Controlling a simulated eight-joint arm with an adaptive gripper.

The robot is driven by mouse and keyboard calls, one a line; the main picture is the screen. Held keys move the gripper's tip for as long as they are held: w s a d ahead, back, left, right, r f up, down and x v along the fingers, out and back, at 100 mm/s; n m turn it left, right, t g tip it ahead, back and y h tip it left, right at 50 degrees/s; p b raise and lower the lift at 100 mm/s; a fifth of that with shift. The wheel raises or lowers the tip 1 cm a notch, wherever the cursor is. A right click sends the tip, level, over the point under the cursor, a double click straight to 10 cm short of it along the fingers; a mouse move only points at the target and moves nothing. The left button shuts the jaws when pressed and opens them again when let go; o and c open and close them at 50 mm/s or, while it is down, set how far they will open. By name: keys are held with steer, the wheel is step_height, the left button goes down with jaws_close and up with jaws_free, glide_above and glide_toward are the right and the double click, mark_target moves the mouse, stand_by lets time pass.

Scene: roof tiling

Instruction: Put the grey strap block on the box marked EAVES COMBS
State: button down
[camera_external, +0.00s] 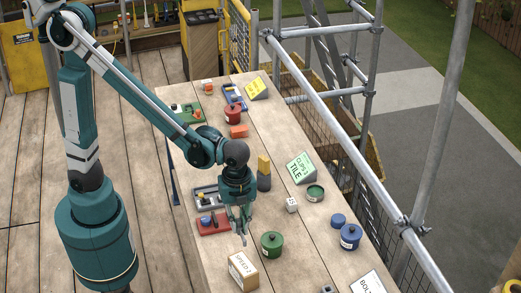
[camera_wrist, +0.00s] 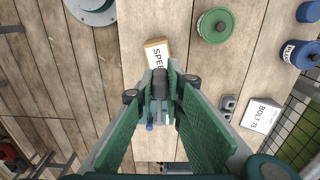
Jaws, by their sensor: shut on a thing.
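My gripper (camera_external: 241,232) points down over the near part of the table. In the wrist view its fingers (camera_wrist: 160,98) are closed around a small dark grey piece (camera_wrist: 160,80); its shape is mostly hidden, so I cannot tell whether it is the strap block. A tan box (camera_external: 243,271) with a white label starting "SPEE" stands just in front of the gripper; it also shows beyond the fingertips in the wrist view (camera_wrist: 156,50). I can read EAVES COMBS on no box. Another grey block with holes (camera_wrist: 228,106) lies on the table beside the BOLT 75 sign.
A green lidded pot (camera_external: 271,245) stands right of the gripper, blue pots (camera_external: 350,237) farther right. A white cube (camera_external: 292,204) and the TILE CLIPS sign (camera_external: 301,169) are behind. Scaffold rails (camera_external: 340,139) edge the right.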

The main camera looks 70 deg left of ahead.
steer(key=shift+w+f, duration=0.1)
steer(key=shift+f, duration=1.85)
steer(key=shift+f, duration=0.15)
glide_above(241, 258)
steer(key=shift+f, duration=2.8)
steer(key=shift+a+f+b, duration=0.1)
steer(key=shift+f+b, duration=0.2)
steer(key=shift+f, duration=1.75)
steer(key=shift+f, duration=0.2)
steer(key=c, duration=2.4)
jaws_free()
